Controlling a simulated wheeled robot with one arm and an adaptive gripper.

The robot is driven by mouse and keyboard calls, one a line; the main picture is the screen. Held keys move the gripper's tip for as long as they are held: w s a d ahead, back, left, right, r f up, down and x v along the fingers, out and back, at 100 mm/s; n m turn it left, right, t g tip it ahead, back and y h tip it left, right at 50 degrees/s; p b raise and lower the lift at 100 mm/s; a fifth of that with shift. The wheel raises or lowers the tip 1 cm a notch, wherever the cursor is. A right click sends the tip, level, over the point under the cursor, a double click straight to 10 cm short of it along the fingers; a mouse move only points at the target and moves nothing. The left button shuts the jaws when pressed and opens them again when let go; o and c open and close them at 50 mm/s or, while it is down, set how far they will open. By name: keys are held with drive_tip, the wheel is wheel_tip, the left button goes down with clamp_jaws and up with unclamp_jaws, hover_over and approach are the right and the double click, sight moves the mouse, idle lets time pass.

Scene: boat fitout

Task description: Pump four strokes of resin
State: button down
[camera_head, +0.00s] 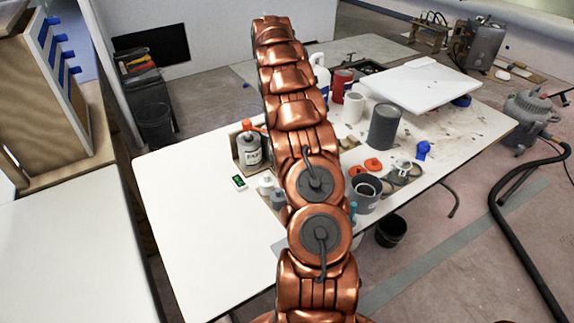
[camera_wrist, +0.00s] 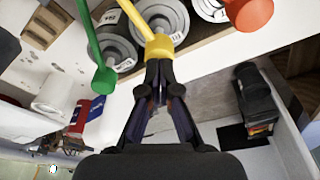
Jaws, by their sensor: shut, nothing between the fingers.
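In the wrist view a yellow pump part (camera_wrist: 158,47) with a long yellow bar stands over round grey-lidded cans (camera_wrist: 160,14). A green pump part (camera_wrist: 103,78) is left of it and a rounded orange-red one (camera_wrist: 250,13) is at the top right. My gripper (camera_wrist: 157,68) is shut and empty, its tips right at the yellow block; I cannot tell whether they touch. Which can holds resin is not readable. A grey bottle marked "PART" (camera_head: 250,150) with an orange top stands left of my arm.
The white table (camera_head: 190,225) has clear room at its left front. A small scale (camera_head: 239,183) with a green display lies there. Right of my arm are a grey cup (camera_head: 363,195), a dark can (camera_head: 384,127), a white mug (camera_head: 353,108) and a white panel (camera_head: 420,84).

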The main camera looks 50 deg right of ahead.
drive_tip(key=shift+s+a+b+x, duration=0.1)
drive_tip(key=shift+b+x, duration=0.25)
drive_tip(key=shift+x, duration=0.4)
drive_tip(key=shift+s+a+b+x, duration=0.15)
drive_tip(key=shift+b+x, duration=0.15)
drive_tip(key=shift+x, duration=0.45)
drive_tip(key=shift+w+d+p+v, duration=0.1)
drive_tip(key=shift+p+v, duration=0.15)
drive_tip(key=shift+v, duration=0.45)
drive_tip(key=shift+w+d+p+v, duration=0.15)
drive_tip(key=shift+p+v, duration=0.15)
drive_tip(key=shift+v, duration=0.45)
drive_tip(key=shift+w+d+p+v, duration=0.1)
drive_tip(key=shift+p+v, duration=0.15)
drive_tip(key=shift+v, duration=0.45)
drive_tip(key=shift+f, duration=0.25)
